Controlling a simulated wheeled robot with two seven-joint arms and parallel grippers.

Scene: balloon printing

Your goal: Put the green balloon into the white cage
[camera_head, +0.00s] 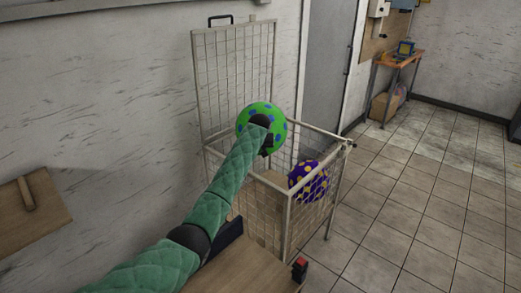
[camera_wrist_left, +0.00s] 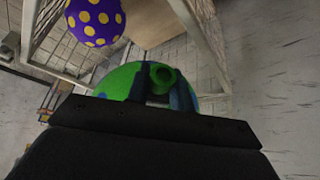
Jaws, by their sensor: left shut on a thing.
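The green balloon (camera_head: 266,112) with blue spots is held at the end of my left arm, over the open top of the white cage (camera_head: 287,213). My left gripper (camera_head: 262,138) is shut on it; the arm and gripper hide part of the balloon. In the left wrist view the green balloon (camera_wrist_left: 118,82) shows its knot between the fingers of the left gripper (camera_wrist_left: 163,92). The wire cage stands against the wall with its lid (camera_head: 236,80) raised. My right gripper is not in view.
A purple balloon with yellow spots (camera_head: 308,181) lies inside the cage, right of the green one; it also shows in the left wrist view (camera_wrist_left: 95,20). A wooden surface (camera_head: 245,268) is in front of the cage. The tiled floor to the right is clear.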

